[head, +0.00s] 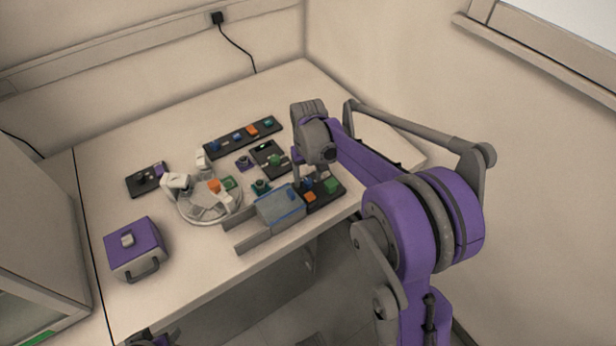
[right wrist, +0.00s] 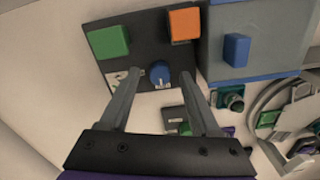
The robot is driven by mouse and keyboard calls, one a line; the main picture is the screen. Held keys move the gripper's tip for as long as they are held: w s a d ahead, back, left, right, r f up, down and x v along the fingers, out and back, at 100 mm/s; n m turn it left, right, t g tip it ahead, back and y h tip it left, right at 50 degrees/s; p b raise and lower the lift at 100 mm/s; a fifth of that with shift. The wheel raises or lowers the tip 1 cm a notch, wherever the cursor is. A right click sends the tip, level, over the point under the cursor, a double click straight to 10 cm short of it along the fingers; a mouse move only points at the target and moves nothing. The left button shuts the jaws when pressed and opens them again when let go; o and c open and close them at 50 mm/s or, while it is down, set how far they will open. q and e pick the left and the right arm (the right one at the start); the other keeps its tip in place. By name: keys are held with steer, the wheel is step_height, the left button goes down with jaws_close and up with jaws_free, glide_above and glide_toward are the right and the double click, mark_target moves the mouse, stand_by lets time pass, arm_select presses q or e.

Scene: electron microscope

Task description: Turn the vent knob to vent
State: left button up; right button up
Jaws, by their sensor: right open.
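A dark control panel (head: 325,192) lies at the right front of the table, with a green button, an orange button and a blue knob. In the right wrist view the blue knob (right wrist: 160,74) stands upright on the panel (right wrist: 143,50), with small white labels beside it; I take it as the vent knob, though the lettering is unreadable. My right gripper (right wrist: 161,82) is open, its fingers on either side of the knob with gaps showing. In the head view the right gripper (head: 305,176) is over the panel, partly hiding the knob.
Beside the panel is a grey-blue box (head: 280,208) with a blue-edged top. The green button (right wrist: 110,41) and orange button (right wrist: 184,24) are close to the knob. A round chamber (head: 207,208), other panels and a purple box (head: 137,248) stand further left.

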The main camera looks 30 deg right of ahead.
mark_target(308, 182)
step_height(308, 182, up, 10)
steer(key=shift+r+p, duration=0.15)
steer(key=shift+p, duration=0.3)
steer(key=s+a+n+t+p, duration=0.1)
steer(key=s+a, duration=0.4)
steer(key=s, duration=0.5)
steer(key=s+a+n+t+p, duration=0.1)
steer(key=s+a+t+p, duration=0.3)
steer(key=s, duration=0.7)
steer(key=shift+s+a, duration=0.2)
steer(key=shift+a, duration=0.45)
